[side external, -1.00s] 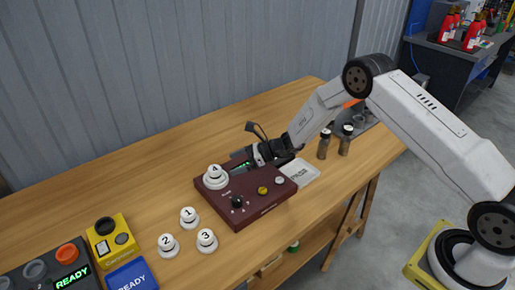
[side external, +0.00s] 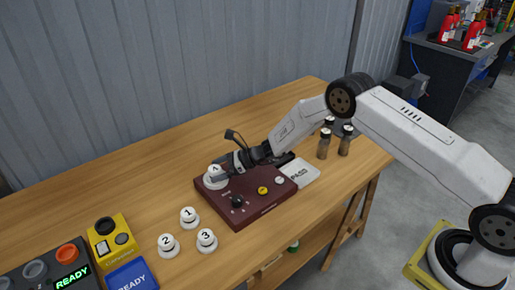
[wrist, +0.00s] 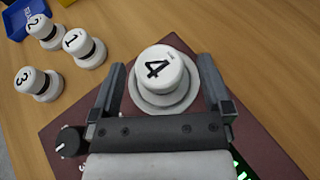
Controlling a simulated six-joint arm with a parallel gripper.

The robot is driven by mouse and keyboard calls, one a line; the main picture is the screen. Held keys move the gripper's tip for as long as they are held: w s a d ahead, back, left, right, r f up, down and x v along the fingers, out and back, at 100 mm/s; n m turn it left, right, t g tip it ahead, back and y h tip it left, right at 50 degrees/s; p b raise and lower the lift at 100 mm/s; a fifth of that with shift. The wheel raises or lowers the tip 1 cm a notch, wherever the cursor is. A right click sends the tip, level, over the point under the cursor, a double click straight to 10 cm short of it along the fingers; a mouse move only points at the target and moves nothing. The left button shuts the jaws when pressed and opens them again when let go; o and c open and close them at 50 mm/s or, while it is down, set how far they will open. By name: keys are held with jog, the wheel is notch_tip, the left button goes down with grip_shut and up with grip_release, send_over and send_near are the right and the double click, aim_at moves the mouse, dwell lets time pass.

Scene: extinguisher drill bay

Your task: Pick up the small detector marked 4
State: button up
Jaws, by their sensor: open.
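The small white detector marked 4 (side external: 214,177) sits on the far left corner of the dark red box (side external: 262,208). In the wrist view the detector marked 4 (wrist: 160,75) stands between my two open fingers, near their tips, with a gap on each side. My gripper (wrist: 160,85) is open and empty. In the side view my gripper (side external: 224,168) reaches in from the right at the detector, and its fingers partly cover it.
Detectors marked 1 (side external: 189,217), 2 (side external: 168,245) and 3 (side external: 207,240) stand on the wooden table left of the box. The box carries a black knob (side external: 237,201) and a yellow button (side external: 263,190).

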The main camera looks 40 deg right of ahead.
jog(key=shift+w+a+f, duration=0.3)
jog(key=shift+w+a, duration=0.05)
jog(key=shift+a, duration=0.2)
grip_shut()
jog(key=shift+r, duration=0.15)
dwell(0.3)
jog(key=shift+r, duration=0.7)
jog(key=s+d+r, duration=0.2)
jog(key=s+r, duration=0.9)
jog(key=s, duration=0.2)
jog(key=shift+s+d+r, duration=0.2)
jog(key=shift+s+d, duration=0.1)
jog(key=shift+s, duration=0.05)
